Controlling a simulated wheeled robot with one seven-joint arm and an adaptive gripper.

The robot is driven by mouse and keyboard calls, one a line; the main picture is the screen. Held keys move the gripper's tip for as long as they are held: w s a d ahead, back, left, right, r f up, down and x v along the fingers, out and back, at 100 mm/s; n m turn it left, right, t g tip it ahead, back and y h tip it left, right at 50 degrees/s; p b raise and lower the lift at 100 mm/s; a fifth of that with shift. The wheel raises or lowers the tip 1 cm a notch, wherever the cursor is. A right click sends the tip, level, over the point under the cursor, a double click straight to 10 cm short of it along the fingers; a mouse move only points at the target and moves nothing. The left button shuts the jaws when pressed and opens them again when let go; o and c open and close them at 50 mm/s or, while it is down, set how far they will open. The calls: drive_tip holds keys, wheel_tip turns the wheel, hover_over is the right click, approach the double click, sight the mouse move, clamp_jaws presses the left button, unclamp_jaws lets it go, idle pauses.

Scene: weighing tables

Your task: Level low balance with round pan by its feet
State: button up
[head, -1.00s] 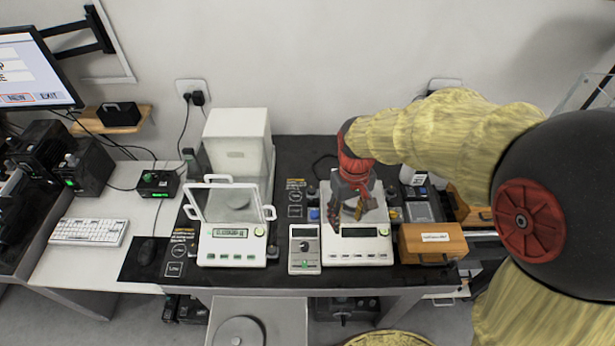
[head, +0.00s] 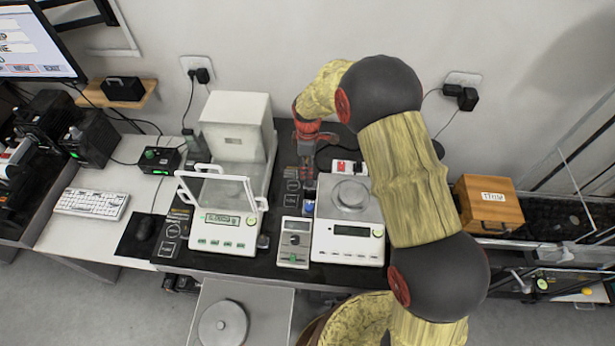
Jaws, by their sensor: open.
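The low balance (head: 347,248) is a white unit with a dark display and a round metal pan (head: 350,193) on a grey plate. It stands right of centre on the black table mat. A blue knob-like part (head: 309,207) shows at its left side; I cannot tell whether it is a foot. My gripper (head: 308,177) points down behind and left of the round pan, above the back left corner area. It is open and appears empty. Its fingertips are small and dark, so contact cannot be told. My arm covers the balance's right side.
A balance with a glass shield (head: 225,232) and a white box-shaped unit (head: 237,125) stand to the left. A small grey device (head: 294,243) sits between the balances. A wooden box (head: 487,204) is at the right. A floor-side scale (head: 240,310) is in front.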

sight(309, 182)
drive_tip(key=shift+f, duration=3.9)
drive_tip(key=shift+c, duration=1.3)
drive_tip(key=c, duration=0.7)
clamp_jaws()
